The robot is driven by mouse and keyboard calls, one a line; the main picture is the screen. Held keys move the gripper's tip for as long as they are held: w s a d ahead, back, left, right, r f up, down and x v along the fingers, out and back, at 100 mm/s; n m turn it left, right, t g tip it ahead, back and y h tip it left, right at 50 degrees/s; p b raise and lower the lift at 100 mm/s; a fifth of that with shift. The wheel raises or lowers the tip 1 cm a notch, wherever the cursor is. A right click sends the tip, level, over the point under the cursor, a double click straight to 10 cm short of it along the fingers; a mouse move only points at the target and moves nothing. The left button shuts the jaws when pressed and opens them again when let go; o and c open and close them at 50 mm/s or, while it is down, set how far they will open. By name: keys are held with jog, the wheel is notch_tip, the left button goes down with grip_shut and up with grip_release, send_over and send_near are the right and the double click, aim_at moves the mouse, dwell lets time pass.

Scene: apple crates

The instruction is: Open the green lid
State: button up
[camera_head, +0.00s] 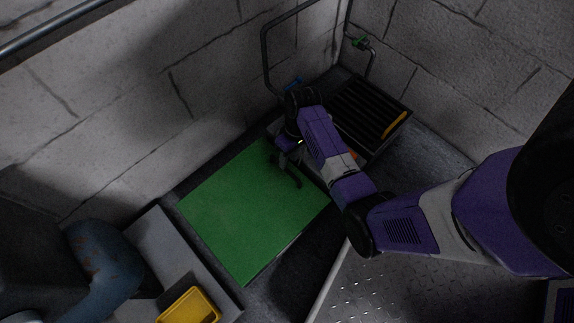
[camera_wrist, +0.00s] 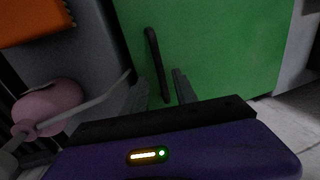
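The green lid (camera_head: 245,215) lies flat and closed in the middle of the head view, and fills the upper right of the wrist view (camera_wrist: 220,45). Its dark bar handle (camera_wrist: 155,60) shows in the wrist view, and near my gripper in the head view. My gripper (camera_wrist: 158,92) is open. Its fingertips are on either side of the handle's near end in the wrist view. I cannot tell whether they touch it. My arm hides part of the lid's right edge in the head view.
A black ribbed grate (camera_head: 365,108) with an orange item (camera_head: 395,124) stands at the back right. A yellow tray (camera_head: 188,306) is at the front left. A pink round object (camera_wrist: 45,108) and an orange item (camera_wrist: 35,20) are left in the wrist view. Block walls stand behind.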

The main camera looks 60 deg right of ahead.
jog(key=f, duration=0.1)
jog(key=f+b, duration=0.1)
jog(key=f, duration=0.1)
jog(key=shift+w+a+f, duration=0.1)
jog(key=shift+a+f, duration=0.2)
jog(key=shift+a, duration=0.05)
grip_shut()
dwell(1.1)
